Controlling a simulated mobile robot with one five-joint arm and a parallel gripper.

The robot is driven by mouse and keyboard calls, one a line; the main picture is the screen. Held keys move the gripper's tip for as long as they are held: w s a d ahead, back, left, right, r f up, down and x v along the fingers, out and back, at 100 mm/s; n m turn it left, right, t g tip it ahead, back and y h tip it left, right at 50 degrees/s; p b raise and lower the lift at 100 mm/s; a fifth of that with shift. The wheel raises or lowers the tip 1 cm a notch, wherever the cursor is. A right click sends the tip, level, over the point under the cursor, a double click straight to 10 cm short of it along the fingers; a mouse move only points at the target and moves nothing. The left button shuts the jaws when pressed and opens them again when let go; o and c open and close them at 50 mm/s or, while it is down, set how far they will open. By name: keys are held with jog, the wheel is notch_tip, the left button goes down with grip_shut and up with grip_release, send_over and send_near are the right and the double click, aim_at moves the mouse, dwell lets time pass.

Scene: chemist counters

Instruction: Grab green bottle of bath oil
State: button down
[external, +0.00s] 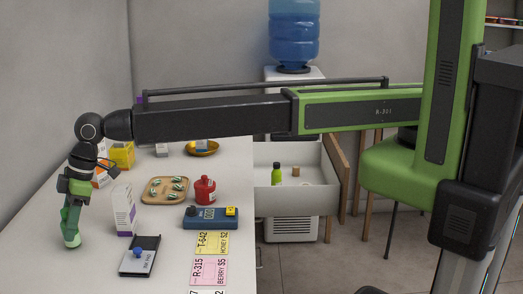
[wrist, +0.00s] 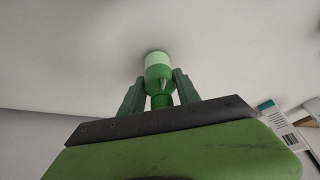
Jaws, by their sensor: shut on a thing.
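My gripper (external: 72,222) hangs pointing down over the left part of the white counter (external: 165,255). It is shut on a green bottle (external: 72,240), whose lower end shows below the fingers. In the wrist view the bottle (wrist: 158,70) sits between the two dark green fingers of my gripper (wrist: 158,80), with a paler band at its far end. I cannot tell whether the bottle touches the counter. Another green bottle with a dark cap (external: 276,177) stands in a white bin at the back right.
The counter's front left is clear.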

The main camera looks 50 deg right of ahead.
jog(key=r+p, duration=0.2)
jog(key=r, duration=0.1)
jog(key=d+r+p, duration=0.1)
jog(key=r+p, duration=0.1)
jog(key=shift+w, duration=0.2)
jog(key=w+d+r+p, duration=0.4)
jog(key=d+r+p, duration=0.1)
jog(key=d, duration=0.4)
jog(key=shift+w+d+r+p, duration=0.25)
jog(key=shift+w+r+p, duration=0.05)
jog(key=shift+w+p, duration=0.1)
